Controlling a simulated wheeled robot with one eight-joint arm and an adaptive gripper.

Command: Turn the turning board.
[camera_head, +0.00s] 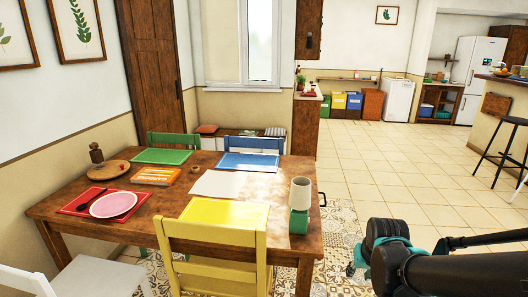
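The turning board is most likely the round wooden board (107,172) lying flat on the far left part of the dining table (157,203). A dark wooden mill-like piece (96,153) stands at its back edge; I cannot tell whether it rests on the board. A small reddish item lies on the board's top. My dark arm with teal parts shows at the lower right, off the table's right side and far from the board. No gripper fingers can be made out.
The table holds a pink plate (113,205) on a red mat, green, blue, white and yellow mats, an orange item (156,175) and a green-based lamp-like object (300,206). A yellow chair (216,258) and a white chair (92,275) block the near side. Tiled floor is open at right.

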